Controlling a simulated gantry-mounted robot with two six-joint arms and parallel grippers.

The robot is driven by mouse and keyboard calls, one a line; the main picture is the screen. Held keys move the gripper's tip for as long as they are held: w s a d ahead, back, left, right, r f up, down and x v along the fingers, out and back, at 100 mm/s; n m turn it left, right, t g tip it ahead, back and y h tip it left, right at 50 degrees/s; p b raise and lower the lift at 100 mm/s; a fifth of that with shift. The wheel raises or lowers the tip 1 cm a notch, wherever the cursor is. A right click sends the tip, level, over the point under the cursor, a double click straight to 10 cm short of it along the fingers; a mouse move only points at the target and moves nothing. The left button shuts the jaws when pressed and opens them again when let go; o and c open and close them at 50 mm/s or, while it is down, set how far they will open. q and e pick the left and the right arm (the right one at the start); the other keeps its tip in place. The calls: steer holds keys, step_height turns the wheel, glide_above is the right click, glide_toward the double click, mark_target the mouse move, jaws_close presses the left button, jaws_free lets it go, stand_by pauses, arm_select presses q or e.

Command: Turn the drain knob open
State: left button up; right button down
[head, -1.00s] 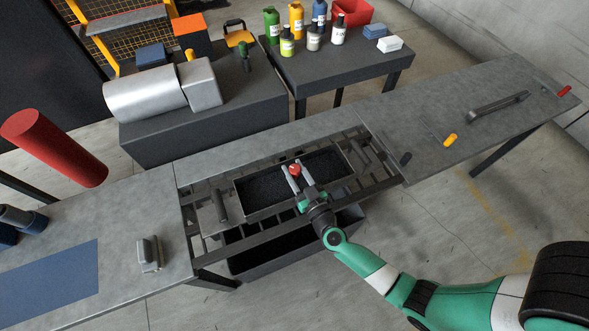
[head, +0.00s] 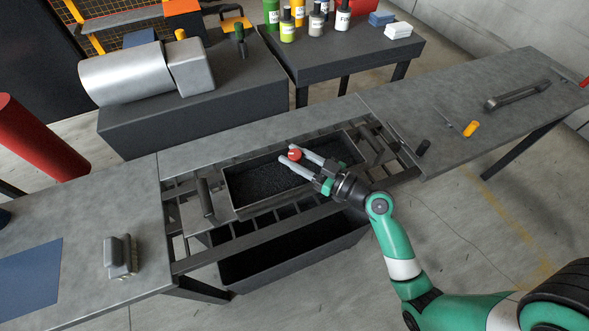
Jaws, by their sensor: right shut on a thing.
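A small round red knob (head: 295,154) shows at the far edge of an open tray (head: 230,197) filled with black granules, set in the bench frame. I take it to be the drain knob. My right gripper (head: 297,154) reaches over the tray from the right, its two light fingers pointing up and to the left. The fingers are shut on the red knob, one on each side. The knob's base and any shaft are hidden. My left gripper is not in view.
A dark bin (head: 285,258) stands below the frame. A grey brush-like block (head: 119,258) and a blue mat (head: 25,278) lie on the left bench. A silver drum (head: 125,72) stands behind.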

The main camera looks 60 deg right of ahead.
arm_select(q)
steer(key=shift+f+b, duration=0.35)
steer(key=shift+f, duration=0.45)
arm_select(e)
steer(key=shift+n+y, duration=0.8)
steer(key=shift+y, duration=0.4)
steer(key=shift+c, duration=2.2)
jaws_free()
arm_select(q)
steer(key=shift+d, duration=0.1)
arm_select(e)
steer(key=shift+s, duration=0.1)
